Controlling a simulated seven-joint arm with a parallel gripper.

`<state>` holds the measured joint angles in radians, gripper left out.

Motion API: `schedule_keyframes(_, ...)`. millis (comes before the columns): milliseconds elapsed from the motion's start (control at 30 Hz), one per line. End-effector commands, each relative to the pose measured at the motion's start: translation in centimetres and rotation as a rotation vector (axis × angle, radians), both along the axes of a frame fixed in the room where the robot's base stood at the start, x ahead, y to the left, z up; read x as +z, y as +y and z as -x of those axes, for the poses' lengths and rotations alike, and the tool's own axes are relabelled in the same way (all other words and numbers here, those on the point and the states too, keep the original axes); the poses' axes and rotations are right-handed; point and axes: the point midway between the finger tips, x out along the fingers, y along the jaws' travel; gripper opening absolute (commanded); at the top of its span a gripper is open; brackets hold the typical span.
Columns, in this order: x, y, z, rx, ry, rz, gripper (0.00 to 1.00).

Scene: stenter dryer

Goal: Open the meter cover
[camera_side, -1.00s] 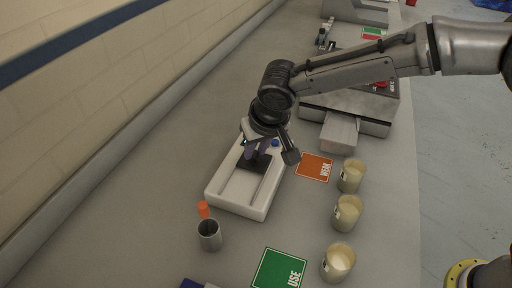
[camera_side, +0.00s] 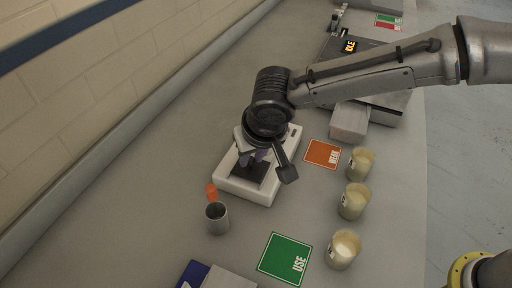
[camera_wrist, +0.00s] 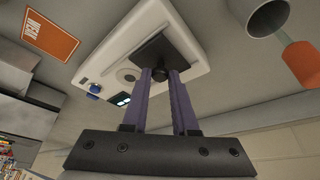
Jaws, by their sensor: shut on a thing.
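The meter (camera_side: 228,187) is a white box on the bench with a dark square cover (camera_side: 249,172) on top. In the wrist view the cover (camera_wrist: 178,50) has a small round knob (camera_wrist: 159,74). My gripper (camera_wrist: 160,76) has its purple fingers shut on this knob. In the side view my gripper (camera_side: 253,157) is over the meter and hides part of it. The cover lies toward the meter's near end. A round recess (camera_wrist: 127,76), a blue button (camera_wrist: 95,88) and a small display (camera_wrist: 121,99) show beside the cover in the wrist view.
Several beakers (camera_side: 354,201) stand to the right. An orange card (camera_side: 322,154) and a green card (camera_side: 285,257) lie flat. A machine (camera_side: 382,104) stands behind.

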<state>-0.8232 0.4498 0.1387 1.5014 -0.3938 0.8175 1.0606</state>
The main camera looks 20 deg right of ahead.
Motion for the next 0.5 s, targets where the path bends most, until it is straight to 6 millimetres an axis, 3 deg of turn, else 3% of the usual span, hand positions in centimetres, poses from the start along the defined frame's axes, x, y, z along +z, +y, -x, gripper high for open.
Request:
schedule_keyframes(100, 0.21, -0.01, -0.11, 0.0, -0.004, -0.002, 0.0)
schedule_keyframes(133, 0.21, -0.01, -0.11, 0.0, -0.004, -0.002, 0.28)
schedule_keyframes(300, 0.14, -0.04, -0.11, -0.001, -0.003, -0.001, 0.57)
schedule_keyframes(500, 0.07, -0.06, -0.09, 0.0, -0.002, 0.0, 0.57)
